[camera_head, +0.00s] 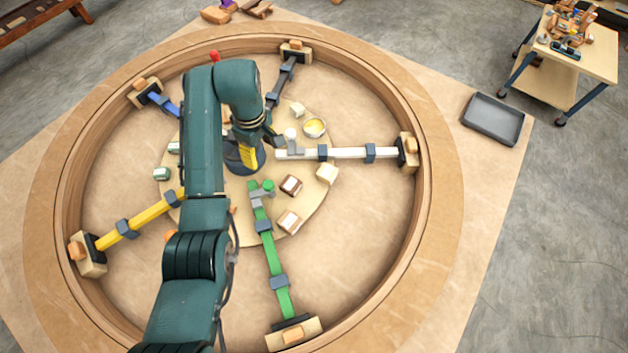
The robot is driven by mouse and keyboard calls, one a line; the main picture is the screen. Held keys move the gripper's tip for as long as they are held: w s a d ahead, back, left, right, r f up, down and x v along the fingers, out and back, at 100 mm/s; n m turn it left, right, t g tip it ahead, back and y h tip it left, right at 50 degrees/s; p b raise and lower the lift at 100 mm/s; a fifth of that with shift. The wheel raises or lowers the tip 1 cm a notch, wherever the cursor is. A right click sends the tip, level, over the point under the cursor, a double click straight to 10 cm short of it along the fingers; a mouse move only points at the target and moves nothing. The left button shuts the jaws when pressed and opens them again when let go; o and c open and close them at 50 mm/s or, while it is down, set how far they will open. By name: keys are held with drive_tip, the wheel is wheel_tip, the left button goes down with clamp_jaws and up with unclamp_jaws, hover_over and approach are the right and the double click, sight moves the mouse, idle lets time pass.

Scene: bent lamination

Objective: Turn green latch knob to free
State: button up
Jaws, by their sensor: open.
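The green latch knob (268,186) stands at the inner end of the green arm (271,258), beside a grey latch piece (261,198). The green arm runs from the round centre board down to a wooden block (293,333) at the ring's near side. My gripper (272,139) is open, above the centre board and up from the green knob, clearly apart from it. It is close to the inner end of the white arm (345,153) and its pale knob (290,133). Its fingertips are small and partly hidden by my wrist.
Yellow (143,220), blue (165,103) and dark grey (281,82) arms also reach to the wooden ring (424,205). A black tray (492,119) lies at the right.

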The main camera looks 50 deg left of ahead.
sight(267, 184)
drive_tip(key=f+b, duration=0.1)
drive_tip(key=f, duration=0.4)
drive_tip(key=s+f, duration=0.1)
drive_tip(key=f, duration=0.5)
drive_tip(key=f+b, duration=0.1)
drive_tip(key=f, duration=0.4)
drive_tip(key=shift+s+d+f+b, duration=0.15)
drive_tip(key=shift+d+f+b, duration=0.1)
drive_tip(key=shift+f+b, duration=0.1)
clamp_jaws()
